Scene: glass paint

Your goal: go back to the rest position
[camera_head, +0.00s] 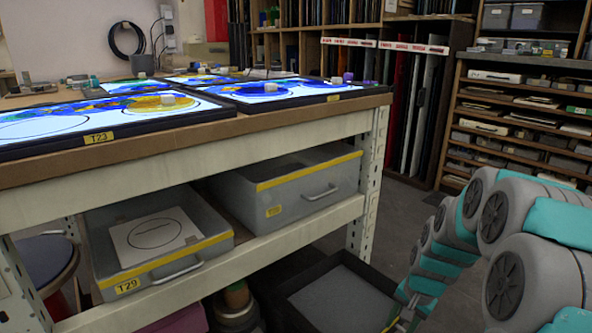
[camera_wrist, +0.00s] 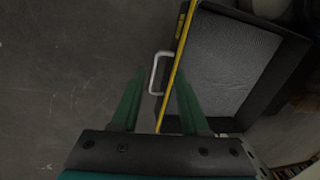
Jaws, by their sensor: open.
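My gripper (camera_wrist: 160,75) is open, with its two green fingers apart and nothing held between them. It points down towards a dark bin (camera_wrist: 275,80) with a yellow front edge and a pale handle (camera_wrist: 153,75). The handle shows between the fingertips in the wrist view; I cannot tell how far below them it is. In the head view the same low black bin (camera_head: 283,301) appears to stand on the floor by the workbench. My arm reaches down at the right of the head view, and the gripper's fingertips are not clear there.
A workbench (camera_head: 190,150) with lit glass panels stands at the left. Its lower shelf holds grey drawer bins T29 (camera_head: 107,262) and another bin (camera_head: 320,178). Shelving (camera_head: 510,85) lines the back right. The floor (camera_wrist: 65,70) left of the dark bin is clear.

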